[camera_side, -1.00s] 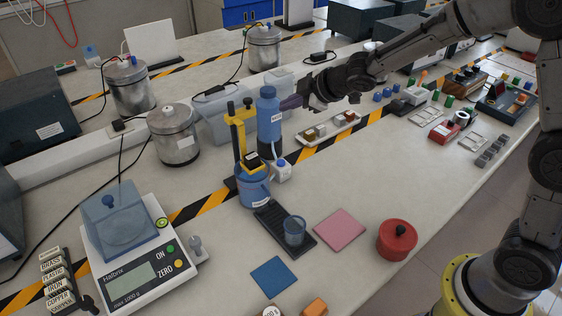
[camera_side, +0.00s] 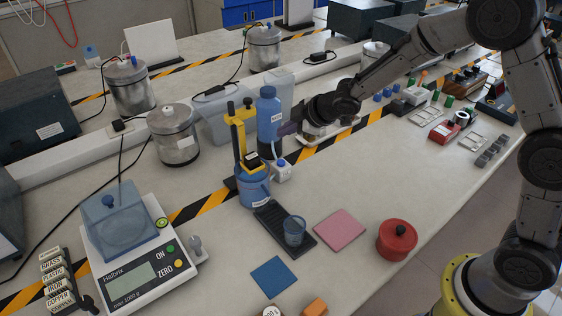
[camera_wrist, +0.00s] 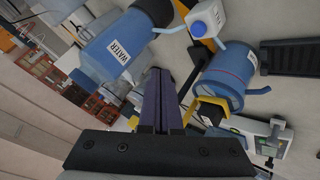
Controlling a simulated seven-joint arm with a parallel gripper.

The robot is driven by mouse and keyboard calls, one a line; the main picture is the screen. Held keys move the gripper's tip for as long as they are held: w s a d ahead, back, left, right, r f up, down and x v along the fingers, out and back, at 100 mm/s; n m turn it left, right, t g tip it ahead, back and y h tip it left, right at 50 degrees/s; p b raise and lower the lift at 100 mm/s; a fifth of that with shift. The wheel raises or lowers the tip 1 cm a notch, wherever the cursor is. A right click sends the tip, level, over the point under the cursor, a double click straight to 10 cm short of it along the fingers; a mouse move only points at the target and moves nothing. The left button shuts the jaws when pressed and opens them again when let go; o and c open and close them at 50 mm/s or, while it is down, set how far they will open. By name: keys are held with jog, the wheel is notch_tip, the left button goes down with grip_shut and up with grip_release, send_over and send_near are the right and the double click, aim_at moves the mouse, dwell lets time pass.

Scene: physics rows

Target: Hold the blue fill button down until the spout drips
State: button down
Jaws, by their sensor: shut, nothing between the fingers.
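The blue fill button (camera_side: 281,161) tops a small white box (camera_side: 283,173) beside the blue water bottle (camera_side: 269,112). In the wrist view the button (camera_wrist: 198,28) is at the top, beyond my fingertips. My gripper (camera_side: 284,129) is shut and empty, with purple fingers close to the bottle's right side, above the button and apart from it. I cannot see drips.
A clear blue cup (camera_side: 295,231) stands on a black tray (camera_side: 268,212) in front of the can. A yellow clamp stand (camera_side: 236,135) rises behind the can. A tray of small blocks (camera_side: 310,139) lies behind my gripper.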

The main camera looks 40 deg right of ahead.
send_over(285, 166)
jog(key=shift+w+f, duration=0.1)
jog(key=shift+f, duration=3.35)
jog(key=shift+f, duration=0.2)
jog(key=shift+f, duration=0.25)
jog(key=shift+f, duration=0.5)
dwell(1.0)
dwell(2.0)
jog(key=shift+r, duration=0.95)
